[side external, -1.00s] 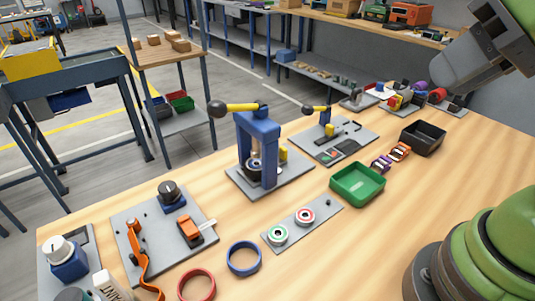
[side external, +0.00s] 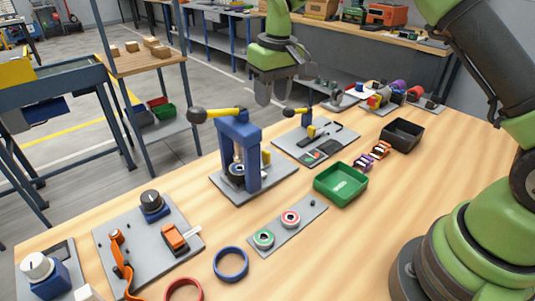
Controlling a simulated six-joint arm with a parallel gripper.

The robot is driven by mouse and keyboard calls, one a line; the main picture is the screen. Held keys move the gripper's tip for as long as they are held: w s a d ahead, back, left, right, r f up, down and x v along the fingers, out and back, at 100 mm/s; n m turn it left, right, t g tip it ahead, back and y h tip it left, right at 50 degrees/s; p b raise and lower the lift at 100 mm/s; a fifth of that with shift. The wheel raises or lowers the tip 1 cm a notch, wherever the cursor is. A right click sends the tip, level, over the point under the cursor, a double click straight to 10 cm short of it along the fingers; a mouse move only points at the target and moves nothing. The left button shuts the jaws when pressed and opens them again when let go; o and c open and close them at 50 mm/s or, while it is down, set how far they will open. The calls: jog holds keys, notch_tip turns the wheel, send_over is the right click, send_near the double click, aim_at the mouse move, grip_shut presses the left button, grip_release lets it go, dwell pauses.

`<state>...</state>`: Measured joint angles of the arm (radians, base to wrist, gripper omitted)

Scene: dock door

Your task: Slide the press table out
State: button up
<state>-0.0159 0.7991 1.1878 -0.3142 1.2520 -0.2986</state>
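The press is a blue frame (side external: 252,160) on a grey base plate (side external: 280,175), left of the middle of the bench. Its yellow lever (side external: 222,115) with a black knob points left, roughly level. Low inside the frame is a dark round piece (side external: 237,172); the press table is largely hidden by the posts, so I cannot tell its exact position. My gripper (side external: 263,95) hangs pointing down, above and a little behind the press in the picture, apparently apart from it. The finger gap is not clear from this angle.
A second lever fixture (side external: 318,140) stands right of the press. A green bin (side external: 341,184), a black bin (side external: 402,135) and a plate with two rings (side external: 288,226) are nearby. A latch plate (side external: 150,235) and a blue ring (side external: 231,264) lie at the front left.

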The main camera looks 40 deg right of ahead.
jog(key=g, duration=0.1)
send_over(268, 152)
jog(key=shift+n, duration=0.3)
notch_tip(268, 152, down, 7)
jog(key=shift+r, duration=0.1)
notch_tip(268, 152, down, 10)
grip_shut()
